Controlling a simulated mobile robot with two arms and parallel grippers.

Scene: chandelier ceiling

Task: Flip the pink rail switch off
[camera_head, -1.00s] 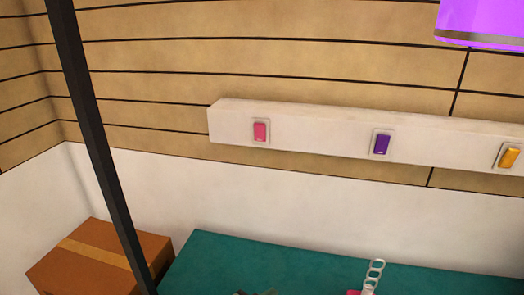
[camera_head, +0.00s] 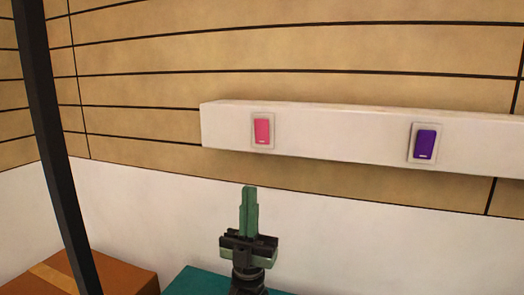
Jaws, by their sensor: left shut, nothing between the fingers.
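The pink rail switch (camera_head: 262,131) is a pink rocker in a pale frame near the left end of a white rail (camera_head: 330,142) on the wall. My left gripper (camera_head: 249,190) is shut and empty. In the picture its green fingers point up, and their tips sit below the pink switch, apart from it. I cannot tell from this view how far the fingers are from the wall. My right gripper is not in view.
A purple switch (camera_head: 425,143) sits on the same rail to the right. A dark pole (camera_head: 52,140) stands at the left. A brown box (camera_head: 115,278) and a teal surface (camera_head: 190,283) are at the bottom. The wall around the rail is clear.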

